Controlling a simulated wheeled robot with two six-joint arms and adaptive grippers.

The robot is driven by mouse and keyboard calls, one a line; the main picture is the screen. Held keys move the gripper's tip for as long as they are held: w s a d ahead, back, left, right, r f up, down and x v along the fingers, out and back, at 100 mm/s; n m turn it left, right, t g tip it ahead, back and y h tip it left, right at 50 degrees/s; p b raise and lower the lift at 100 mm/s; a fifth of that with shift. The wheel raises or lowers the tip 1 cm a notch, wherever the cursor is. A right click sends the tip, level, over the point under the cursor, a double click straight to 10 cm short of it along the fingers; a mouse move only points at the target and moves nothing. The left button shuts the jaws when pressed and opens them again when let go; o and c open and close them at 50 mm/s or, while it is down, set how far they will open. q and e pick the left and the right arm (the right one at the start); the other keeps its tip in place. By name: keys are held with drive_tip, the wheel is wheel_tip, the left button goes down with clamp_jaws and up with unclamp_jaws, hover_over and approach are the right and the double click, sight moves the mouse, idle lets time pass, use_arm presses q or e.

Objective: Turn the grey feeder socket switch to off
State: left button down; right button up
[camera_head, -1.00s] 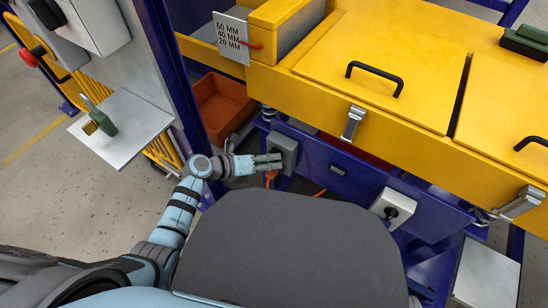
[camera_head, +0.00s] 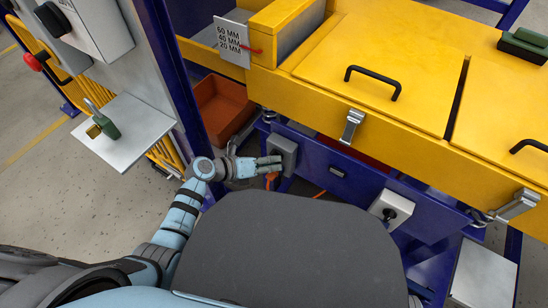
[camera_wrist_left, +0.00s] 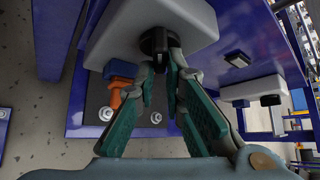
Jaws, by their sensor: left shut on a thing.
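The grey feeder socket (camera_head: 285,150) is a box on the blue frame below the yellow machine. In the left wrist view the socket (camera_wrist_left: 185,22) fills the top, with its black switch knob (camera_wrist_left: 154,42) facing my gripper. My left gripper (camera_head: 270,163) reaches in from the left against the front of the socket. In the left wrist view the gripper's teal-padded fingers (camera_wrist_left: 161,66) are shut on the black knob, one fingertip on each side. The knob's exact angle and its markings are hard to read.
An orange plug (camera_wrist_left: 121,95) hangs below the socket. Another grey box with a black knob (camera_head: 392,208) sits to the right on the frame. A red-brown bin (camera_head: 222,108) lies behind my arm. A blue post (camera_head: 175,75) stands close to the arm's left.

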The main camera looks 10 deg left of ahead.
use_arm(q)
drive_tip(key=shift+r+m+y+p, duration=0.1)
drive_tip(key=shift+m+y+p, duration=0.4)
drive_tip(key=shift+p, duration=0.45)
drive_tip(key=shift+m+t+y+p, duration=0.35)
drive_tip(key=shift+y+p, duration=0.45)
drive_tip(key=shift+p, duration=0.5)
drive_tip(key=c, duration=2.1)
unclamp_jaws()
drive_tip(key=o, duration=0.5)
drive_tip(key=shift+o, duration=0.2)
drive_tip(key=shift+d, duration=0.1)
